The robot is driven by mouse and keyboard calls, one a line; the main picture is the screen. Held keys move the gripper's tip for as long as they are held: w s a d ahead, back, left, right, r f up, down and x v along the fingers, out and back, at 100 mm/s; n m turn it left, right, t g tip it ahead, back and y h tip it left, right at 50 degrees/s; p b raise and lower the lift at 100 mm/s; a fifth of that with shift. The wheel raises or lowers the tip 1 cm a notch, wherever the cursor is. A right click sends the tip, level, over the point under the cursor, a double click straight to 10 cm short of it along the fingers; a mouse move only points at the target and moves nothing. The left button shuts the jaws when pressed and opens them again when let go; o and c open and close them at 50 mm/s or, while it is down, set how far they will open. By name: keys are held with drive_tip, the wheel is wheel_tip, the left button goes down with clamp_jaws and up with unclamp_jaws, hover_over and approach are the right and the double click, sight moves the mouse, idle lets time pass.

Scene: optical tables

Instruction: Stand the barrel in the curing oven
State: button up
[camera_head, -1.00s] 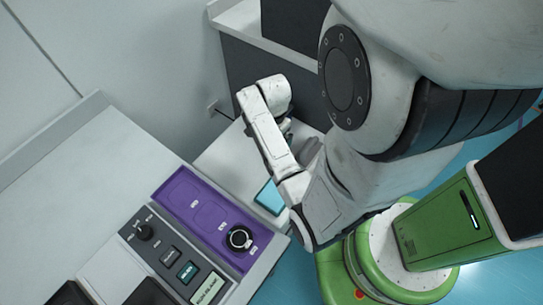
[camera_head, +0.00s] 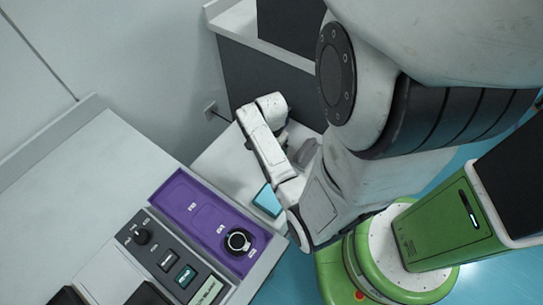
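A short round black part with a pale ring on top (camera_head: 238,241), which looks like the barrel, stands upright at the near right end of a purple tray (camera_head: 180,205) on the left bench. My arm reaches down over a lower white surface right of that bench. My gripper is at the arm's far end, largely hidden behind my white wrist, so its fingers and anything between them cannot be made out. It is well apart from the round part. I cannot pick out the curing oven for certain.
A control panel (camera_head: 168,262) with a knob and buttons lies beside the tray. Dark objects (camera_head: 148,294) stand at the bottom left. A light-blue item (camera_head: 267,199) lies on the lower surface (camera_head: 222,163). A dark-fronted cabinet (camera_head: 262,82) stands behind.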

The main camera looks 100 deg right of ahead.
drive_tip(key=c, duration=1.3)
drive_tip(key=shift+o, duration=0.2)
drive_tip(key=shift+r, duration=0.1)
drive_tip(key=shift+r, duration=0.6)
wheel_tip(320, 180, up, 2)
drive_tip(key=shift+r+p, duration=0.1)
drive_tip(key=shift+p, duration=0.2)
drive_tip(key=s+a+r, duration=0.2)
drive_tip(key=s+r, duration=0.2)
drive_tip(key=s, duration=0.2)
drive_tip(key=s+a+r, duration=0.3)
drive_tip(key=s+r, duration=0.2)
drive_tip(key=s, duration=0.1)
drive_tip(key=shift+s+a+r, duration=0.25)
drive_tip(key=shift+s+a, duration=0.05)
drive_tip(key=shift+s, duration=0.1)
